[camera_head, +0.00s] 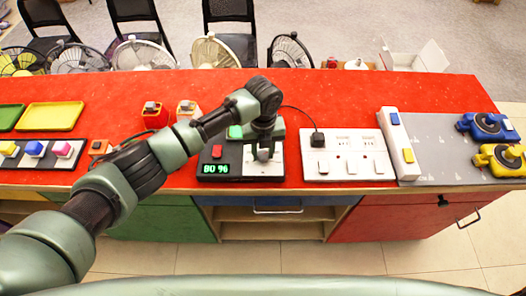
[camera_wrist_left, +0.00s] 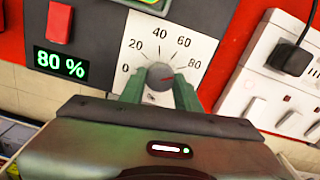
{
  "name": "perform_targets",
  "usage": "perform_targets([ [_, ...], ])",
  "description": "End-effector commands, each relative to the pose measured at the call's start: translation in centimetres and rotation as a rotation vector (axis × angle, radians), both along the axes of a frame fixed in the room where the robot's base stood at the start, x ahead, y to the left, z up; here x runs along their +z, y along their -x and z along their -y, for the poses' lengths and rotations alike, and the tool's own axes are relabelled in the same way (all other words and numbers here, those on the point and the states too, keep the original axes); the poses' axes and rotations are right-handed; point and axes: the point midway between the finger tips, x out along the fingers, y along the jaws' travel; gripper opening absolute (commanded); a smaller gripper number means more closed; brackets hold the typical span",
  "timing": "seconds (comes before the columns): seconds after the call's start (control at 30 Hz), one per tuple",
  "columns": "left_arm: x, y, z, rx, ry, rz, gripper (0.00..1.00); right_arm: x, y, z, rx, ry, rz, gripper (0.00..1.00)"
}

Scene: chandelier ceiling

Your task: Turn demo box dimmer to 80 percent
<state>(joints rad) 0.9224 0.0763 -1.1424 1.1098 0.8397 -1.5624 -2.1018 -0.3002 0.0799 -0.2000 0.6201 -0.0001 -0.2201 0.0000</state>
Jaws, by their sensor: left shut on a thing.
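The demo box (camera_head: 222,186) stands on the red counter, with a dark left part and a white dial plate. Its green display (camera_wrist_left: 60,63) reads 80 % in the left wrist view. The round grey dimmer knob (camera_wrist_left: 157,74) sits on the dial plate (camera_wrist_left: 146,25), marked 0, 20, 40, 60 and 80. The knob's red mark points right, towards the 80. My left gripper (camera_wrist_left: 159,88) is shut on the knob, one green finger on each side. In the head view my left gripper (camera_head: 263,150) comes down over the dial and hides the knob. My right gripper is not in view.
A red button (camera_wrist_left: 59,22) is on the box, left of the dial. A white socket panel (camera_head: 345,163) with a black plug (camera_head: 317,140) stands close on the right. Further right is a grey board (camera_head: 440,150). Coloured-button blocks and trays (camera_head: 52,116) are on the left.

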Motion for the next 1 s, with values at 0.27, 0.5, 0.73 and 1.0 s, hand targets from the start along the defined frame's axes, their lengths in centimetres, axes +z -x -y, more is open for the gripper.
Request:
perform_targets([
  [0.27,0.32,-0.22,0.09,-0.018,0.003,0.007,0.00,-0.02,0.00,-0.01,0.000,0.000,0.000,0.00],
  [0.5,0.32,-0.23,0.09,-0.017,0.003,0.007,0.00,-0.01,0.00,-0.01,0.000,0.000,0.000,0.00],
  [0.73,0.18,-0.12,0.04,-0.017,0.002,0.003,0.54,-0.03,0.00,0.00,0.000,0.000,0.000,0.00],
  [1.0,0.83,-0.13,0.06,-0.017,0.003,0.003,0.54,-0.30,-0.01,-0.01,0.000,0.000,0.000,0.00],
])
